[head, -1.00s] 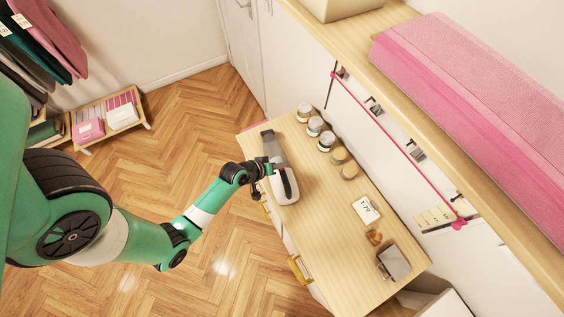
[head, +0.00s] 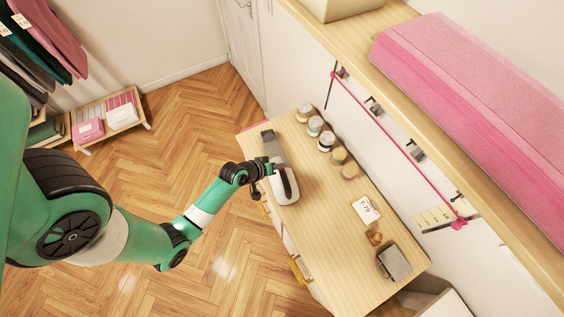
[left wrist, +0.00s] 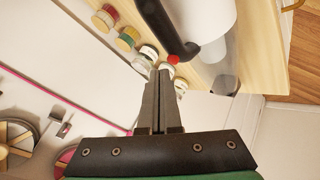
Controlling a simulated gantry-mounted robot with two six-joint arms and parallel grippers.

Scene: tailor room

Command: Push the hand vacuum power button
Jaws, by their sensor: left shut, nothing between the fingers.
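The hand vacuum (head: 286,187) lies on the wooden tabletop near its left edge, with a white body, black handle and grey nozzle. In the left wrist view the vacuum's white body (left wrist: 207,18) is at the top, with a small red button (left wrist: 173,60) beside the handle's end. My left gripper (head: 270,167) is over the vacuum's middle. In the left wrist view its fingers (left wrist: 164,73) are shut and empty, with the tips right by the red button. I cannot tell whether they touch it. My right gripper is not in view.
Several small jars (head: 315,126) stand in a row behind the vacuum. A price card (head: 366,210), a small brown item (head: 375,238) and a grey box (head: 393,263) are toward the tabletop's near right end. A pink fabric roll (head: 470,110) lies on the shelf above. The tabletop's middle is clear.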

